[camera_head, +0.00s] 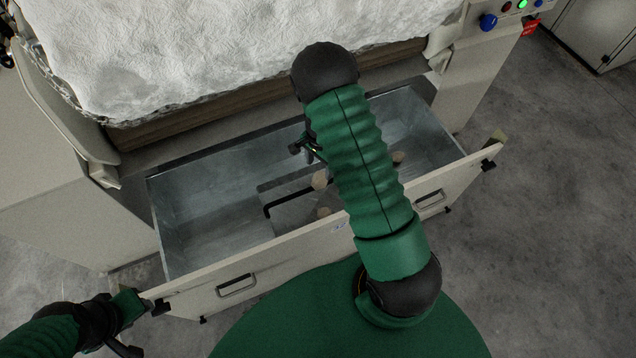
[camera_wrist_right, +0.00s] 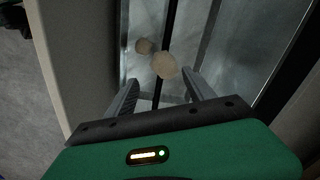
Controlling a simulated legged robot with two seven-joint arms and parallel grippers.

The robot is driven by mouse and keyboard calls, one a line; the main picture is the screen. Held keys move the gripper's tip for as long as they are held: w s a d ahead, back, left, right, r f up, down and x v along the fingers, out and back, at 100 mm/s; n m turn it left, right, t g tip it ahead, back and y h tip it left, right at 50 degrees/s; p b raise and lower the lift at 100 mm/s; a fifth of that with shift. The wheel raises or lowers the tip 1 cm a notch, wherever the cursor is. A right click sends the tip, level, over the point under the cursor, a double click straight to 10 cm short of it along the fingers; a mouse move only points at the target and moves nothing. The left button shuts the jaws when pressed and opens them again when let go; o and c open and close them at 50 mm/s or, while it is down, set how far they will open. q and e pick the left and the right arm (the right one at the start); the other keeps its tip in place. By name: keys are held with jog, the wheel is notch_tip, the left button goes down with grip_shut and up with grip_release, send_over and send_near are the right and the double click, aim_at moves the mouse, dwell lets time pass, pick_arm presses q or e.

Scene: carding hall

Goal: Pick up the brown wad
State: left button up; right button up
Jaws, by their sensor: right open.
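Small tan-brown wads lie in the open metal drawer (camera_head: 205,215). In the head view one wad (camera_head: 320,180) is just below my right gripper (camera_head: 306,149), another (camera_head: 323,212) is near the front wall, and a third (camera_head: 398,157) is right of my arm. In the right wrist view a larger, paler wad (camera_wrist_right: 165,65) lies between and beyond the fingertips of my open right gripper (camera_wrist_right: 160,82), not gripped. A smaller, browner wad (camera_wrist_right: 143,46) is beside it. My left gripper (camera_head: 132,305) is at the drawer's front left corner; its jaws are unclear.
A dark bent rod (camera_head: 285,197) runs inside the drawer. The drawer front (camera_head: 270,272) has two handles. White fibre (camera_head: 200,45) covers the machine above. A control panel (camera_head: 500,12) is at the upper right. Bare concrete floor (camera_head: 555,200) lies to the right.

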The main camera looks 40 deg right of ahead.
aim_at(319, 178)
jog(key=f+b, duration=0.1)
jog(key=f, duration=0.2)
jog(key=f+b, duration=0.1)
jog(key=f, duration=0.3)
jog(key=w+f+b, duration=0.1)
jog(key=f, duration=0.2)
jog(key=shift+d+f, duration=0.3)
jog(key=shift+f, duration=0.1)
jog(key=shift+r, duration=0.15)
jog(key=shift+s, duration=0.1)
jog(key=shift+c, duration=0.9)
grip_shut()
